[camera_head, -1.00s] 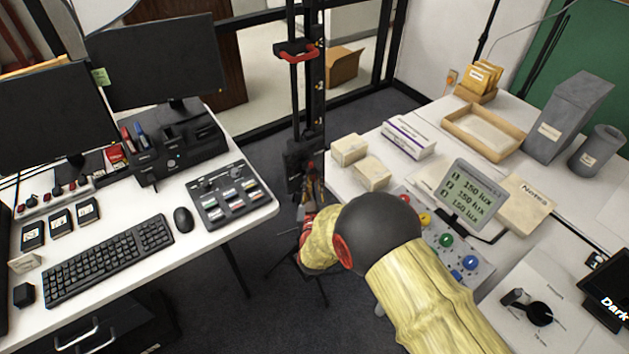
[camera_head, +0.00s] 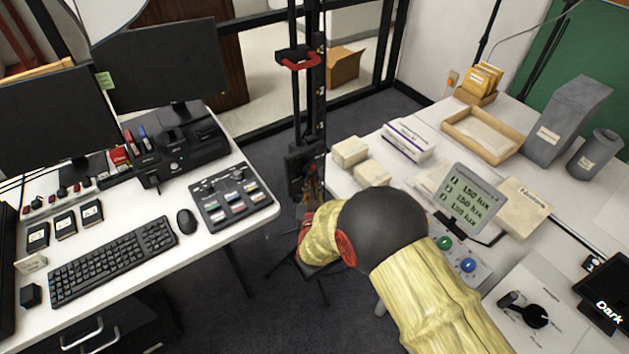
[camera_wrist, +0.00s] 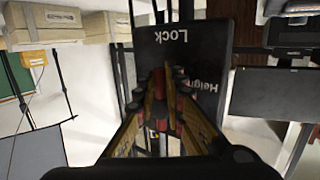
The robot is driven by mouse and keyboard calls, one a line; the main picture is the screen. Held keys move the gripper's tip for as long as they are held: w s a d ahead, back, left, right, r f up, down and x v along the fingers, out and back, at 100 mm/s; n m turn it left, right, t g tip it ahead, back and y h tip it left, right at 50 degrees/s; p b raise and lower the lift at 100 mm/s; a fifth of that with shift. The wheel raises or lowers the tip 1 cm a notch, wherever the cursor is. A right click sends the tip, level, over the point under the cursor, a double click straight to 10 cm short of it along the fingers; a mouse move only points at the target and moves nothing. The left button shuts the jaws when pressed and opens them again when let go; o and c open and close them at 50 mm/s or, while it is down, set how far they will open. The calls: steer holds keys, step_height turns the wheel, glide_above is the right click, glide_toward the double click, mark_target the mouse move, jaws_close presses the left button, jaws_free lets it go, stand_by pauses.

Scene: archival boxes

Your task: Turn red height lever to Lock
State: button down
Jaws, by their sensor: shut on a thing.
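The black panel (camera_wrist: 215,45) fills the middle of the wrist view, with the word "Lock" upside down near its far edge and "Height" at its right, partly covered. My gripper (camera_wrist: 168,85) is shut on the red height lever in front of this panel. The fingers hide most of the lever, so its exact angle is hard to tell. In the head view the panel's black housing (camera_head: 302,158) sits low on a dark upright column (camera_head: 314,100). My arm covers most of the gripper there.
A red handle (camera_head: 300,62) sits higher on the column. The left desk (camera_head: 110,300) holds a keyboard, mouse and control pads. The right table (camera_head: 420,115) holds boxes, a tray and a lux display (camera_head: 470,198). Dark floor lies between them.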

steer(key=shift+f, duration=0.1)
steer(key=c, duration=2.2)
jaws_free()
steer(key=shift+s, duration=0.1)
steer(key=shift+o, duration=0.2)
steer(key=s+r, duration=0.2)
steer(key=s, duration=0.9)
steer(key=shift+s, duration=0.4)
steer(key=shift+f, duration=0.1)
